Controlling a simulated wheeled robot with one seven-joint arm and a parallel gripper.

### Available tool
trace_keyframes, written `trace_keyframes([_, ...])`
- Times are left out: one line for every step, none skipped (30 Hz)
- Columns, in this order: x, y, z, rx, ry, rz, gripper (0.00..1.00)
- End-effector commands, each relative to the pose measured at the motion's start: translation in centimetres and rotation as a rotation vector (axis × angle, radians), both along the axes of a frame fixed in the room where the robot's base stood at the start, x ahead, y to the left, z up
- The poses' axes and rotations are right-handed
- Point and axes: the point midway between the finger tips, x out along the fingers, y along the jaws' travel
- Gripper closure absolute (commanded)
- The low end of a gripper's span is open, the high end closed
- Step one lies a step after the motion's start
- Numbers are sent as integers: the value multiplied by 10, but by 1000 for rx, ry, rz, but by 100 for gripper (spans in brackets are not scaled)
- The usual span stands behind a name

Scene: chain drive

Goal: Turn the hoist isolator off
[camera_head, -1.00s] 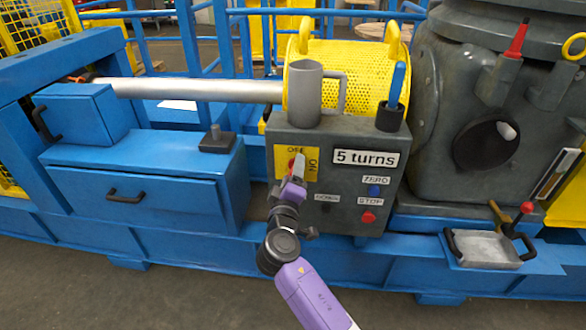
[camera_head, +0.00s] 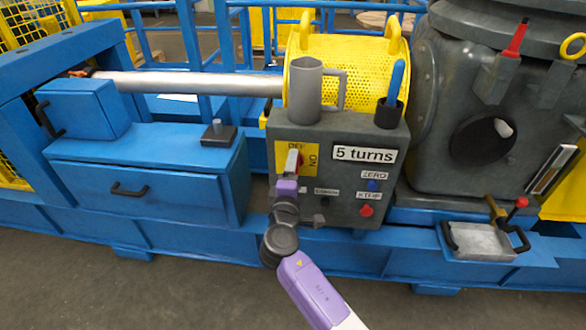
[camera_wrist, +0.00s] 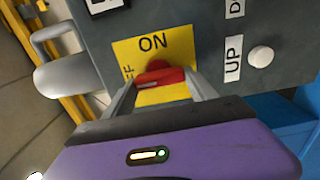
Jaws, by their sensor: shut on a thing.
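The hoist isolator is a red handle (camera_wrist: 160,78) on a yellow plate (camera_head: 311,161) at the upper left of the grey control box. The plate reads OFF at its top and ON at its right in the head view. In the wrist view ON is upright above the handle and OFF is partly hidden at left. The handle lies roughly left to right there, in line with the OFF side. My gripper (camera_head: 291,166) is shut on the handle, with a grey finger at each end of it in the wrist view (camera_wrist: 160,92). Its fingers hide part of the handle.
The control box (camera_head: 335,210) also carries a "5 turns" label (camera_head: 364,154), a blue ZERO button (camera_head: 373,185) and a red STOP button (camera_head: 366,211). A white button (camera_wrist: 260,59) sits by UP. A grey mug (camera_head: 306,92) and a dark cup (camera_head: 390,112) stand on top.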

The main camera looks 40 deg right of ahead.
Motion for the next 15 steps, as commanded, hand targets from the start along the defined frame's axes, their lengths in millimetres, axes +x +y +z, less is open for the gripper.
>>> trace_keyframes([0, 1, -2, -2, 5, 1, 75])
trace_keyframes([0, 1, -2, -2, 5, 2, 75])
trace_keyframes([0, 1, -2, -2, 5, 2, 75])
trace_keyframes([0, 1, -2, -2, 5, 2, 75])
trace_keyframes([0, 1, -2, -2, 5, 2, 75])
trace_keyframes([0, 1, -2, -2, 5, 2, 75])
trace_keyframes([0, 1, -2, -2, 5, 2, 75])
trace_keyframes([0, 1, -2, -2, 5, 2, 31])
trace_keyframes([0, 1, -2, -2, 5, 2, 23])
trace_keyframes([0, 1, -2, -2, 5, 2, 17])
trace_keyframes([0, 1, -1, -2, 4, 2, 13])
trace_keyframes([0, 1, -1, -2, 4, 1, 13])
trace_keyframes([0, 1, -1, -1, 3, 1, 13])
trace_keyframes([0, 1, -1, -1, 3, 1, 13])
trace_keyframes([0, 1, -1, -1, 3, 1, 13])
